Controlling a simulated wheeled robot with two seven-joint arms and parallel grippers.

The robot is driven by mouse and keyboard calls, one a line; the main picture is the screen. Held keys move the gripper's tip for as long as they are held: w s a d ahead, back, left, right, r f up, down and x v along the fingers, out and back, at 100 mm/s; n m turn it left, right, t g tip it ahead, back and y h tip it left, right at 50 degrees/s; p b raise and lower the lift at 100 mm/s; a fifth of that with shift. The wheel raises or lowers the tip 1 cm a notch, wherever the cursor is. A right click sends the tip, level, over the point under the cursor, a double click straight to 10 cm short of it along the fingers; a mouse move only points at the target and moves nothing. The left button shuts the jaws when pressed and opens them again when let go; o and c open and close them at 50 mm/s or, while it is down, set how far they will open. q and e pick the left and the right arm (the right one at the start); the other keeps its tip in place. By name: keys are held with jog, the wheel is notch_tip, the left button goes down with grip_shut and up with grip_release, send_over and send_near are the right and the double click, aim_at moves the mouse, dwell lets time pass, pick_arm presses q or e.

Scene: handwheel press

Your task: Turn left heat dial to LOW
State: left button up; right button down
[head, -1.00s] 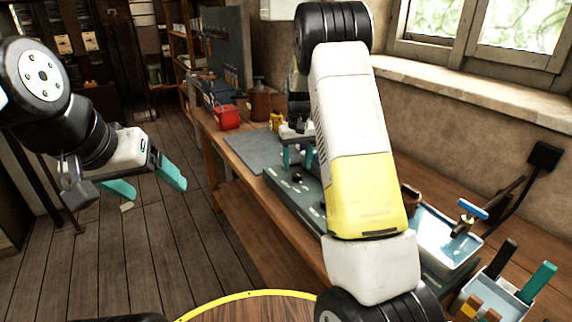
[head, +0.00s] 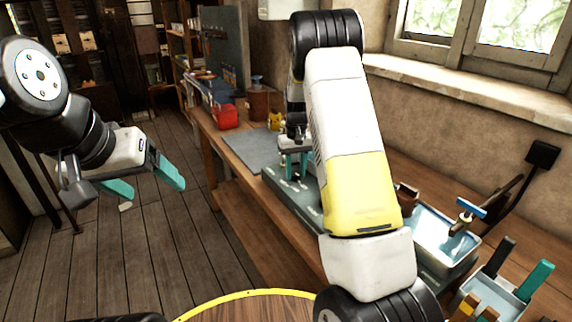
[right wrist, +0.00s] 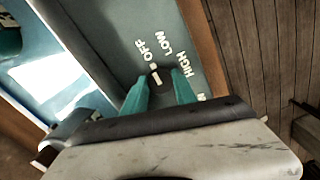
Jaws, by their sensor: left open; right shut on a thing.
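The dark heat dial (right wrist: 163,82) is on the blue-grey control panel (right wrist: 118,38) in the right wrist view. Its white mark points roughly toward the OFF lettering; LOW and HIGH are printed beside it. My right gripper (right wrist: 158,88) is shut on the dial, with one teal finger on each side. In the head view, my right gripper (head: 294,166) is down at the panel (head: 296,198) and hides the dial. My left gripper (head: 150,184) is open and empty over the floor at the left, away from the bench.
A water tray (head: 440,240) with a blue-handled tap (head: 470,209) is right of my right arm. A box (head: 497,284) of handled tools stands at the front right. A red container (head: 226,117) is farther back on the wooden bench (head: 262,225).

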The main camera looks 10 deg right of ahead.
aim_at(295, 173)
jog(key=m, duration=0.4)
jog(key=shift+a+m, duration=0.1)
jog(key=shift+m, duration=2.3)
jog(key=c, duration=1)
grip_release()
jog(key=shift+r, duration=3.95)
